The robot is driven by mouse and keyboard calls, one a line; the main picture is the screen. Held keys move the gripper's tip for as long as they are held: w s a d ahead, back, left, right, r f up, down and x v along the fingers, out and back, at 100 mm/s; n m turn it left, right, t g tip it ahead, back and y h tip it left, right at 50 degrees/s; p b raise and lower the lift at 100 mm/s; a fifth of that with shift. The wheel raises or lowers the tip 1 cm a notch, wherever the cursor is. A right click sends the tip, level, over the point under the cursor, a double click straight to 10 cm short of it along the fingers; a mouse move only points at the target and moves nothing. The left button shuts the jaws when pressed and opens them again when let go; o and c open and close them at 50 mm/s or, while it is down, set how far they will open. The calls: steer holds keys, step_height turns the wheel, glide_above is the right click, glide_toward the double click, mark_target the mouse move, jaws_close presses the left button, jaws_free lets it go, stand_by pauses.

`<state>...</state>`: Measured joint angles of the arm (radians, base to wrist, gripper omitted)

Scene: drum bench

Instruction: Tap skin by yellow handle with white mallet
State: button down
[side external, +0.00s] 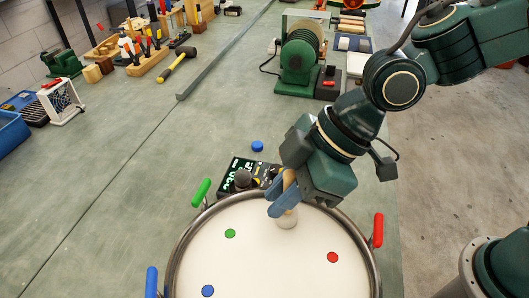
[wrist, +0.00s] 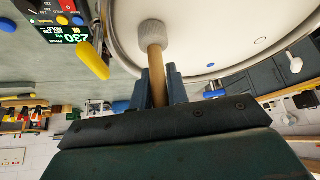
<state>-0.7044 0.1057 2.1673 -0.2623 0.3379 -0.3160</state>
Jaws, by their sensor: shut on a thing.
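The white mallet has a pale round head (side external: 287,219) and a wooden handle (wrist: 157,74). My gripper (side external: 283,194) is shut on the handle, its fingers on both sides in the wrist view (wrist: 160,82). The head is over the drum skin (side external: 265,262) near the far rim; I cannot tell whether it touches. The yellow handle (wrist: 93,60) shows outside the rim in the wrist view, left of the head; my gripper hides it in the side view. Green (side external: 230,233), red (side external: 332,257) and blue (side external: 208,291) dots show on the skin. No yellow dot is visible.
Green (side external: 201,192), red (side external: 378,230) and blue (side external: 151,282) handles stick out around the rim. A dark device with a display (side external: 240,175) and a blue cap (side external: 257,146) lie behind the drum.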

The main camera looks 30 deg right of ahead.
steer(key=shift+r, duration=2.6)
steer(key=shift+w+d+r, duration=0.15)
steer(key=shift+w+d, duration=0.05)
steer(key=shift+w, duration=0.3)
steer(key=w+d+r+m+t+h, duration=0.25)
steer(key=w+d+m, duration=0.35)
steer(key=w+d, duration=1)
steer(key=d+f+m+t+h, duration=0.1)
steer(key=d+f+m+h, duration=0.2)
steer(key=d+f, duration=1.7)
steer(key=d+m, duration=0.3)
steer(key=m, duration=0.1)
